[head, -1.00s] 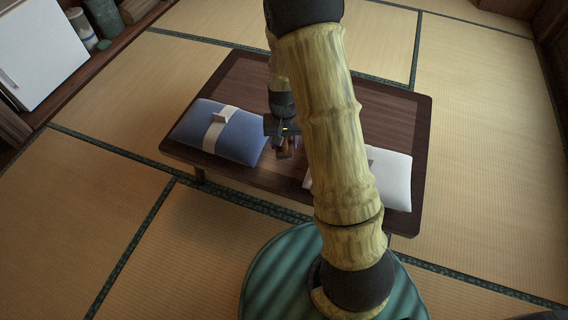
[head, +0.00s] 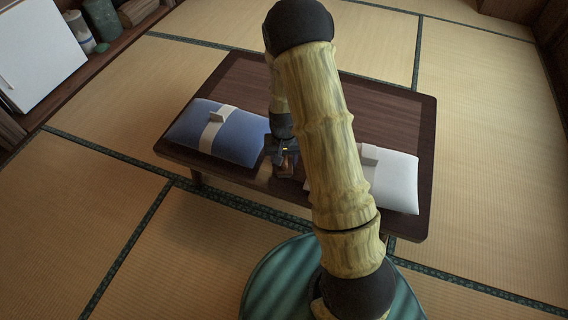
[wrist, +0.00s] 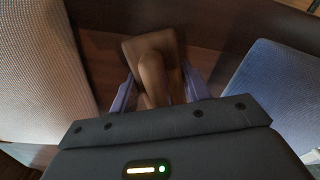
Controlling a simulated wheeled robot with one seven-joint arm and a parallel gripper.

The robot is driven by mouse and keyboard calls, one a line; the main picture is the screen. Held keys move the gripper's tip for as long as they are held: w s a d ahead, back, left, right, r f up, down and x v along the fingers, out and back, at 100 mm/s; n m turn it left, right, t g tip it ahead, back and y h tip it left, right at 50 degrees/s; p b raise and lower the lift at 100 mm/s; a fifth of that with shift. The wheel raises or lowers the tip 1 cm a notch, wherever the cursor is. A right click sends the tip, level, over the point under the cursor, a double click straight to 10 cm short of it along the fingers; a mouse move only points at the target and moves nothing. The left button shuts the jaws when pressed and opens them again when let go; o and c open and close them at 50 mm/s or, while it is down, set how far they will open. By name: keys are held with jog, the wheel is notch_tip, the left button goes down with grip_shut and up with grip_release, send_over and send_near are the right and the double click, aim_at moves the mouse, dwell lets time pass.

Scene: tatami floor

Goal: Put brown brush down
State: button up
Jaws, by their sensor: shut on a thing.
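My gripper (wrist: 150,92) is shut on the brown brush (wrist: 153,62), which shows in the wrist view as a brown block with a rounded grip between the fingers. In the head view my gripper (head: 284,158) hangs low over the near part of the dark wooden table (head: 386,109), between two cushions. The brush is small, dark and partly hidden there. I cannot tell whether the brush touches the tabletop.
A blue cushion (head: 237,139) with a pale band lies on the table to the left of my gripper. A white cushion (head: 396,185) lies to the right, partly behind my arm. The far part of the tabletop is bare. A shelf (head: 92,57) holds jars at the upper left.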

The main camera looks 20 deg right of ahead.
jog(key=shift+f, duration=0.45)
jog(key=o, duration=1)
jog(key=shift+o, duration=0.2)
jog(key=shift+d+f, duration=0.1)
jog(key=shift+d, duration=0.05)
jog(key=shift+s+d, duration=0.1)
jog(key=shift+d, duration=0.05)
jog(key=r+p, duration=0.2)
jog(key=r, duration=0.2)
jog(key=r+p, duration=0.2)
jog(key=r, duration=0.2)
jog(key=r+p, duration=0.3)
jog(key=r, duration=0.1)
jog(key=shift+a+r, duration=0.3)
jog(key=shift+r, duration=0.05)
